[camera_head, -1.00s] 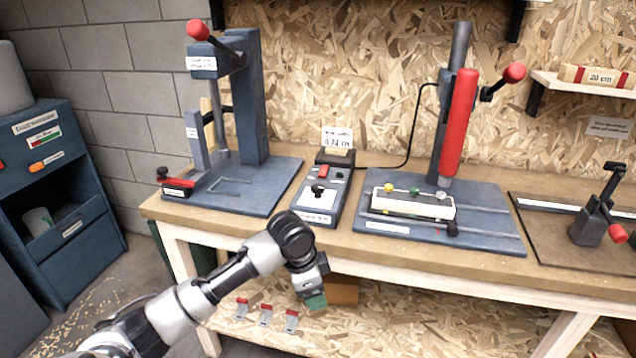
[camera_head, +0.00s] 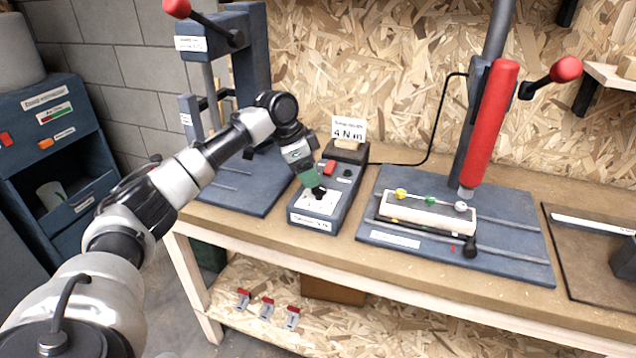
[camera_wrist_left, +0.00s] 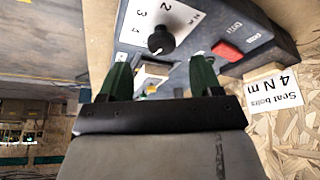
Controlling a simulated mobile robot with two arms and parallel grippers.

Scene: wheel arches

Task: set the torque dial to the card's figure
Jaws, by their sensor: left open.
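The torque dial is a black knob (camera_head: 319,191) on a white scale plate on the dark blue control box (camera_head: 333,222). In the left wrist view the knob (camera_wrist_left: 161,40) shows clearly, with figures 1, 2, 3 and 4 around it. The white card (camera_head: 348,130) behind the box reads "4 N m", and in the wrist view the card (camera_wrist_left: 276,98) reads "Seat bolts 4 N m". My left gripper (camera_head: 314,184) has green fingers, open and empty, close to the knob. In the wrist view the knob lies beyond the fingertips (camera_wrist_left: 160,68), apart from them. My right gripper is not in view.
A red button (camera_head: 328,167) sits on the box near the dial. A black cable (camera_head: 434,135) runs behind.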

